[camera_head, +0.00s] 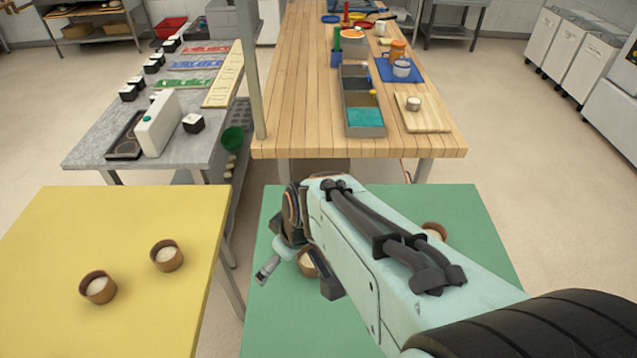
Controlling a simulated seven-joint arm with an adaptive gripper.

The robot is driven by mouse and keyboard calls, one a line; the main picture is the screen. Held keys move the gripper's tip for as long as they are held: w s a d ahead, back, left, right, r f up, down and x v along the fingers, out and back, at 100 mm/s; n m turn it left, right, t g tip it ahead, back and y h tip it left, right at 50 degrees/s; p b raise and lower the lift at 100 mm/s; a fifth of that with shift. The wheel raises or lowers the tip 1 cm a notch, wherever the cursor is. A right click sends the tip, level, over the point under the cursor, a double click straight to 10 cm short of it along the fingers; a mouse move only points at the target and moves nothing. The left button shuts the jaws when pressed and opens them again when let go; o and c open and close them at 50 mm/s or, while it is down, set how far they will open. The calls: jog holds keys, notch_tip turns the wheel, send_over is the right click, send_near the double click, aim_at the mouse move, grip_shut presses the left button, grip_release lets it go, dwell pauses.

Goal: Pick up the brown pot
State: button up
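Several small brown pots with pale contents are in view. One brown pot (307,263) is on the green table (262,330), partly hidden by my gripper. Another brown pot (434,230) is farther right on the green table, partly hidden behind my arm. Two more brown pots, the nearer one (98,288) and the farther one (167,256), stand on the yellow table (60,225) at left. My gripper (299,279) is over the left pot on the green table, with its fingers spread apart on either side of it. I cannot tell whether they touch it.
A gap separates the yellow and green tables. Beyond stands a long wooden table (290,100) with a grey bin (362,125) and a cutting board (437,119). A grey table (95,142) at left holds boxes and trays. A grey post (251,70) rises between them.

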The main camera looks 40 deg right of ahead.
jog(key=s+d+f+m+g+h, duration=0.1)
jog(key=s+d+f+m, duration=0.2)
jog(key=s+d+f, duration=0.3)
jog(key=s+d+f+m+g, duration=0.2)
jog(key=s+d+f+m, duration=0.15)
jog(key=s+d, duration=0.45)
jog(key=s+f+m, duration=0.1)
jog(key=s, duration=0.1)
jog(key=s+f+m, duration=0.1)
jog(key=s, duration=0.1)
jog(key=s+d+f+m+g+y, duration=0.1)
jog(key=s, duration=0.2)
jog(key=shift+f+m, duration=0.15)
jog(key=shift+m, duration=0.1)
jog(key=shift+s+d+f, duration=0.1)
jog(key=shift+s+f, duration=0.05)
jog(key=shift+f, duration=0.1)
notch_tip(320, 180, down, 6)
jog(key=shift+f, duration=0.1)
jog(key=c, duration=1.2)
